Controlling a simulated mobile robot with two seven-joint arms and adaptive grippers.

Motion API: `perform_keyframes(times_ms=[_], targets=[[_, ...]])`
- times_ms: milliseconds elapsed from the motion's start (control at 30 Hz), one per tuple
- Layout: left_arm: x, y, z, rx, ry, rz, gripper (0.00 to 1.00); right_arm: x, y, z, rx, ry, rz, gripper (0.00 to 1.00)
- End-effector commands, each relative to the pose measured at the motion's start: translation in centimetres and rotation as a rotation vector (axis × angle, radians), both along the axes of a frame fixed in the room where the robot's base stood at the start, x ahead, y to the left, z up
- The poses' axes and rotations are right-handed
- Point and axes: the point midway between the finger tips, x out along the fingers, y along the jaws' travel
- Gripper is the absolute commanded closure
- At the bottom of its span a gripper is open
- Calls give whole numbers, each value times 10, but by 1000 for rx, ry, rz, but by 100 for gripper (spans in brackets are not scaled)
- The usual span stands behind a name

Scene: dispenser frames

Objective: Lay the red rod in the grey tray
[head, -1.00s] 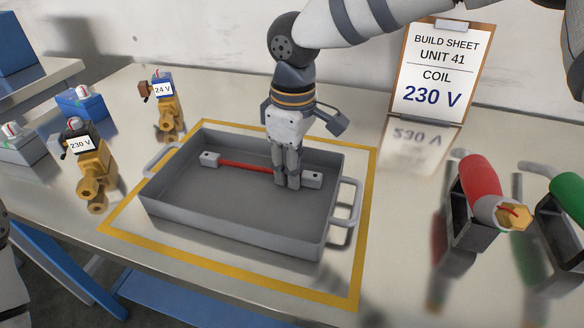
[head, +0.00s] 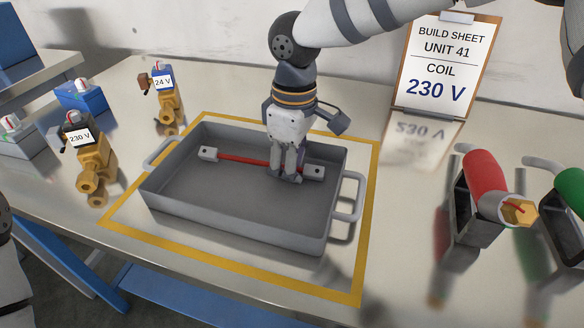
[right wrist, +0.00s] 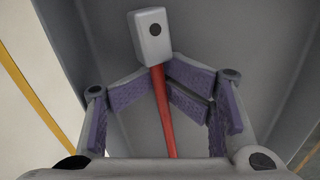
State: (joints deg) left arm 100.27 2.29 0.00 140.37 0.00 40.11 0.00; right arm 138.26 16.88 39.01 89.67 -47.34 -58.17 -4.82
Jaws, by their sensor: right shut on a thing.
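The red rod (head: 243,159) has a pale grey block with a dark hole at each end. It is low inside the grey tray (head: 235,226), along the tray's length toward the back. I cannot tell whether its blocks touch the floor. My right gripper (head: 287,177) reaches down into the tray and is shut on the rod near its right block, hiding part of it. In the right wrist view the rod (right wrist: 164,110) runs between the purple finger pads, with one end block beyond the fingertips. My left gripper is not in view.
Yellow tape (head: 357,270) frames the tray on the table. Brass valves labelled 230 V (head: 93,160) and 24 V (head: 167,97) stand to the left. A red-handled holder (head: 483,200) stands at right. A build sheet (head: 445,70) stands behind, reading 230 V.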

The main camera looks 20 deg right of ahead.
Motion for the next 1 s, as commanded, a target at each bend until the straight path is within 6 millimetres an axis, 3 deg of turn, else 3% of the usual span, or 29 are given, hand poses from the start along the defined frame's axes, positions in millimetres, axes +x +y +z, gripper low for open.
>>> perform_keyframes(times_ms=[133,400,533,700,1000], targets=[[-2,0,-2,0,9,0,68,1,-1,12,1,1,-1,69],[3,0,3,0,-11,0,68,3,-2,92,-2,-8,-2,69],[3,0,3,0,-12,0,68,3,-3,118,-2,-4,-2,69],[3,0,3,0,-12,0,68,2,-3,132,-1,-1,0,69],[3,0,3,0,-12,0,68,2,-3,132,0,0,0,69]])
